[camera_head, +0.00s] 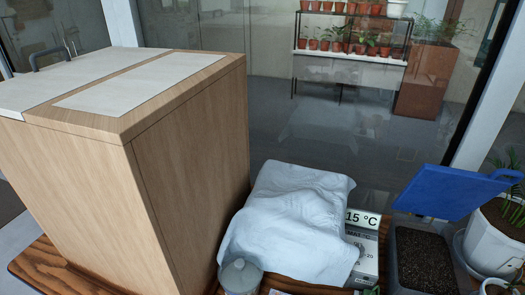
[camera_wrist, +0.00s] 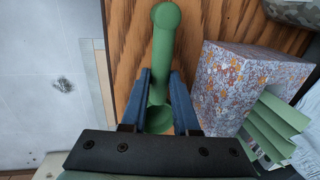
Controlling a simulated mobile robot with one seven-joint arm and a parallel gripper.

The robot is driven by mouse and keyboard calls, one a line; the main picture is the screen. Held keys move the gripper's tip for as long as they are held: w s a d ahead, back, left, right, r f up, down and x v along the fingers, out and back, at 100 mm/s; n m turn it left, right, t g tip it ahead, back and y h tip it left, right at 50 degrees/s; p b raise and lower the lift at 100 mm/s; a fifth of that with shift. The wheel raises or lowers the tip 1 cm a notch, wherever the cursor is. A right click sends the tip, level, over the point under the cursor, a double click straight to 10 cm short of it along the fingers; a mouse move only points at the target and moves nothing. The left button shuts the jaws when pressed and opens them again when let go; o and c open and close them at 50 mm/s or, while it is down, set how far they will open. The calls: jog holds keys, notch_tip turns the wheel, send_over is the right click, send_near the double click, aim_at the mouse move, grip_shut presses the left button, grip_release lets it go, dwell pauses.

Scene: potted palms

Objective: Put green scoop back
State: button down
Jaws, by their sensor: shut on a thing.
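The green scoop (camera_wrist: 166,42) shows in the wrist view, its round-ended handle pointing away from me over a wooden surface. Its cupped end lies back between the blue fingers, near my gripper's palm. My gripper (camera_wrist: 161,76) is shut on the scoop, with one finger on each side. I cannot tell whether the scoop touches the wood below. The head view shows neither the scoop nor my gripper. There, a grey bin of dark soil (camera_head: 425,262) stands at the lower right with its blue lid (camera_head: 455,190) raised.
A floral-patterned box (camera_wrist: 245,85) and green folded sheets (camera_wrist: 272,128) are right of my gripper. In the head view, a tall wooden cabinet (camera_head: 195,165) fills the left.

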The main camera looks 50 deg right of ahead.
jog(key=shift+f+b, duration=0.4)
jog(key=shift+f, duration=0.2)
jog(key=c, duration=0.6)
grip_release()
jog(key=shift+r, duration=0.1)
jog(key=r, duration=0.4)
jog(key=a+r, duration=0.1)
jog(key=r, duration=0.3)
jog(key=s+a+r, duration=0.1)
jog(key=r, duration=0.3)
jog(key=shift+a+r+p, duration=0.2)
jog(key=shift+r+p, duration=0.1)
jog(key=shift+p, duration=0.05)
